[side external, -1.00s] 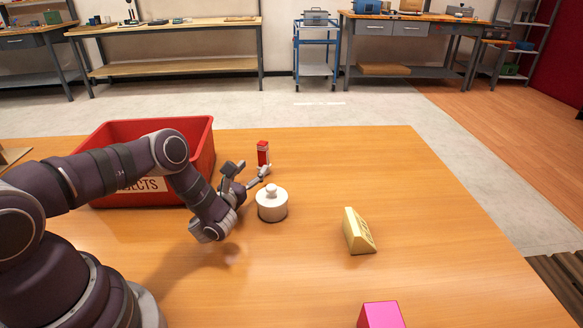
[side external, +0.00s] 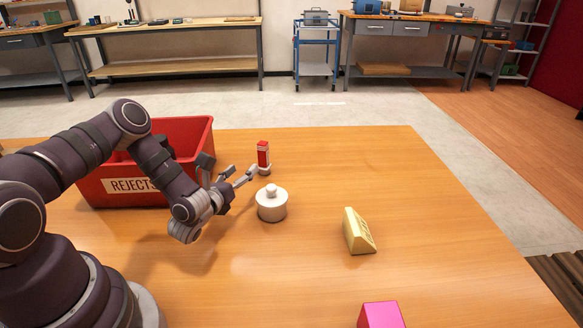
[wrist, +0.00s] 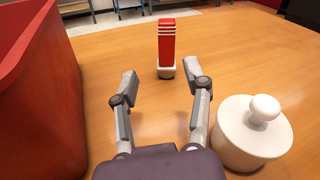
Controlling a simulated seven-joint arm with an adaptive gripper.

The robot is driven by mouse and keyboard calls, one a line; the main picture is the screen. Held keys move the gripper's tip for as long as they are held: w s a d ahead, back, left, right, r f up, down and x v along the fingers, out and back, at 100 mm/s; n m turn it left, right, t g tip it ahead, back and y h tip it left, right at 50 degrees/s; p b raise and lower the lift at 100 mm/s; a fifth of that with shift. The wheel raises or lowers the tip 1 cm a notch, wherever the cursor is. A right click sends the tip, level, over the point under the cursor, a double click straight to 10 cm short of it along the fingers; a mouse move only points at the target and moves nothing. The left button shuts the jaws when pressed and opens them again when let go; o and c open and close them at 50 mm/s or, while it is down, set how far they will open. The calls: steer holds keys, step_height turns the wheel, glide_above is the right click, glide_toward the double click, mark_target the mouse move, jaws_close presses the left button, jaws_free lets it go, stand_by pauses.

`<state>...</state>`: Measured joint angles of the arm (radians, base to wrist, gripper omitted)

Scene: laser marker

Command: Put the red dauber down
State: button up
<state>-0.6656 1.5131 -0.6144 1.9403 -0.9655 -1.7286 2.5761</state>
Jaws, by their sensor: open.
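The red dauber (side external: 263,156) stands upright on the wooden table, with a white base and pale stripes. In the wrist view the dauber (wrist: 167,48) is straight ahead, beyond the fingertips and centred between them. My gripper (side external: 231,168) is open and empty, low over the table on the near left side of the dauber. In the wrist view my gripper's fingers (wrist: 161,80) are spread wide, with bare table between them. I see no contact with the dauber in the wrist view.
A red bin (side external: 128,186) labelled REJECTS stands close at the left. A white lidded pot (side external: 272,205) stands close on the right of my gripper. A yellow wedge (side external: 358,232) and a pink block (side external: 380,315) lie farther right. The table (side external: 400,170) at the back right is clear.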

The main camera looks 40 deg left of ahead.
step_height(320, 180, up, 12)
steer(key=n+g+h, duration=0.1)
steer(key=n+g, duration=0.4)
steer(key=n, duration=1.1)
steer(key=s+d+r+n+g+h, duration=0.2)
steer(key=s+d+n, duration=0.3)
steer(key=s, duration=0.4)
steer(key=s+d+r+n+g+h, duration=0.2)
steer(key=s+d+n+g+h, duration=0.1)
steer(key=s+d+n, duration=0.3)
steer(key=s+n, duration=0.1)
steer(key=s, duration=0.1)
steer(key=shift+s+r+n+h, duration=0.25)
steer(key=shift+s+n+h, duration=0.05)
steer(key=shift+s, duration=0.1)
